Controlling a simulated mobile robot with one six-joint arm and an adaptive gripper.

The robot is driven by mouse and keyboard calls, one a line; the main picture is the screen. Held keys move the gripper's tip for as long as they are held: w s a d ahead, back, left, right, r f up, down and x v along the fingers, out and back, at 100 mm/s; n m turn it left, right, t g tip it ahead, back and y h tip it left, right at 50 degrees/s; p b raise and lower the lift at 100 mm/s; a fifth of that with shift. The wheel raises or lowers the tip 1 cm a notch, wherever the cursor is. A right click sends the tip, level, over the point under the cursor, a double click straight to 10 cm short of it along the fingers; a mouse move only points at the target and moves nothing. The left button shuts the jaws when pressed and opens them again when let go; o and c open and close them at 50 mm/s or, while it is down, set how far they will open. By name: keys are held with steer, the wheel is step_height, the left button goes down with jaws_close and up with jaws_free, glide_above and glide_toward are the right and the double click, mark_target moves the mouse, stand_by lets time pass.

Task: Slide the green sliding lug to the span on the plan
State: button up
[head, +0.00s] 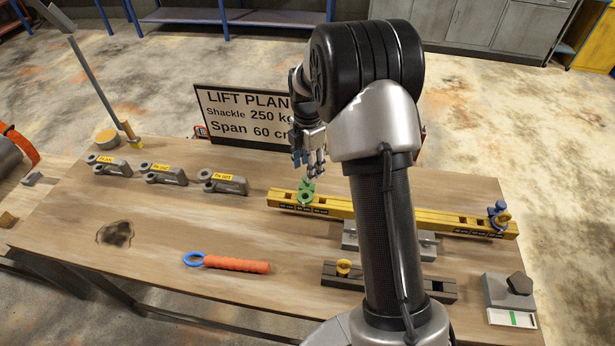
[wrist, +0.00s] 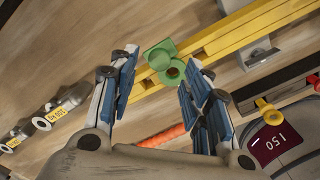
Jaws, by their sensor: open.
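The green sliding lug (head: 306,190) sits on the yellow beam (head: 340,208), near the beam's left end. In the wrist view the green lug (wrist: 168,66) lies ahead of and between the fingertips. My gripper (head: 312,165) is above the lug in the head view. In the wrist view my gripper (wrist: 158,75) is open, with nothing between its blue-padded fingers. A blue lug (head: 498,212) is at the beam's right end. The plan board (head: 245,118) reads Shackle 250 and Span 60 cm, its right part hidden by my arm.
Several grey shackles (head: 165,174) with yellow tags stand left of the beam. An orange-handled tool with a blue ring (head: 235,263) lies in front. A dark bar with a yellow knob (head: 343,268) lies nearer. A grey block (head: 508,290) sits at right. My arm hides the beam's middle.

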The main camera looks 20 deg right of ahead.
mark_target(306, 189)
steer(key=shift+f+b, duration=0.3)
steer(key=shift+f, duration=1.7)
steer(key=shift+c, duration=0.3)
jaws_close()
